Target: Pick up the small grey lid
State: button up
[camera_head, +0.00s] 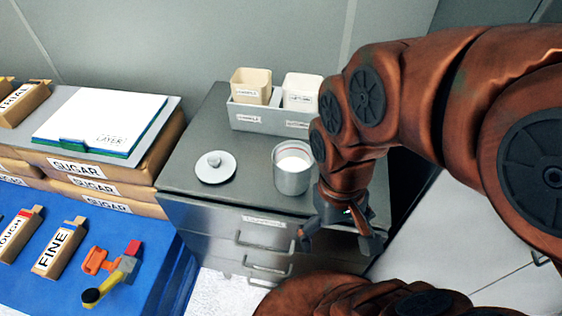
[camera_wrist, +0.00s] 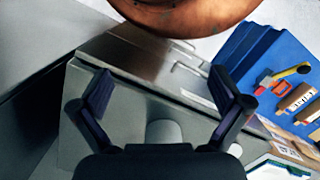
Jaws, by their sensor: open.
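The small grey lid (camera_head: 215,167) is round with a knob on top. It lies on the grey cabinet top (camera_head: 190,130), left of a metal canister (camera_head: 292,175) with white powder inside. My gripper (camera_head: 338,242) is open and empty, at the cabinet's front right, to the right of the lid and apart from it. In the wrist view the open fingers (camera_wrist: 162,85) spread over the cabinet's front edge. A pale round thing, likely the canister (camera_wrist: 163,131), shows between them, partly hidden by the gripper body. A small pale piece beside the right finger may be the lid (camera_wrist: 235,150).
A grey holder (camera_head: 270,121) with a beige cup (camera_head: 250,86) and a white cup (camera_head: 302,92) stands at the cabinet's back. Sugar boxes with a white pad (camera_head: 100,121) stand left. A blue surface (camera_head: 150,290) holds boxes and a red-yellow tool. Drawer handles (camera_head: 265,242) protrude in front.

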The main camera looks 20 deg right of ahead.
aim_at(214, 167)
jog(key=u, duration=0.65)
jog(key=k, duration=1.05)
jog(key=u, duration=1.95)
jog(key=i, duration=0.85)
jog(key=z, duration=0.95)
jog(key=i, duration=0.7)
jog(key=z, duration=0.8)
